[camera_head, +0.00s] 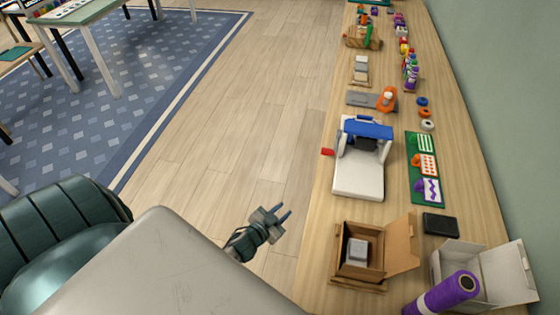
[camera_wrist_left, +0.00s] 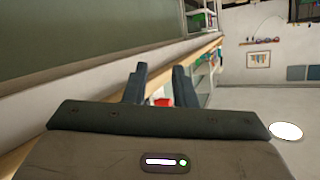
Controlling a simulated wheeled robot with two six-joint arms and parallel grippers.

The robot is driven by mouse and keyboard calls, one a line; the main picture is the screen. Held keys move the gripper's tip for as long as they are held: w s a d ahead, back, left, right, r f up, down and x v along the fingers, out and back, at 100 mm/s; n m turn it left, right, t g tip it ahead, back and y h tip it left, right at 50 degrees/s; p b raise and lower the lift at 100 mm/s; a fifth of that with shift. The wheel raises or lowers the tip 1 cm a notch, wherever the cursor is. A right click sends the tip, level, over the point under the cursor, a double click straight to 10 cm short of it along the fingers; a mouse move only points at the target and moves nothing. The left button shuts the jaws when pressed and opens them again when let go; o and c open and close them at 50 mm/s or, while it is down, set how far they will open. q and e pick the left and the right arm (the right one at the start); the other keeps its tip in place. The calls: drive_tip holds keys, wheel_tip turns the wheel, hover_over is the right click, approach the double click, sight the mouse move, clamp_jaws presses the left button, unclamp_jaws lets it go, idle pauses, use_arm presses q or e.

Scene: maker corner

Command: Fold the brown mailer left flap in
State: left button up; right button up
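The brown mailer (camera_head: 350,228) is an open cardboard box on the bench, with a grey block (camera_head: 357,252) inside it. One flap (camera_head: 402,245) stands out on its right side; a flap on its left side cannot be told clearly from the wall. My left gripper (camera_head: 282,213) is left of the mailer, beyond the bench's left edge and apart from the box. In the left wrist view its two dark fingers (camera_wrist_left: 158,82) are apart with nothing between them. My right gripper does not show.
A white open box (camera_head: 510,275) and a purple roll (camera_head: 443,294) are right of the mailer. A black pad (camera_head: 440,224) and a white machine with a blue top (camera_head: 358,180) are behind it. Floor (camera_head: 240,130) left of the bench (camera_head: 315,225) is clear.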

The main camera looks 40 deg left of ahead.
use_arm(q)
drive_tip(key=shift+s+a+f, duration=0.1)
drive_tip(key=shift+s+f, duration=0.1)
drive_tip(key=shift+f, duration=0.15)
drive_tip(key=shift+f, duration=0.1)
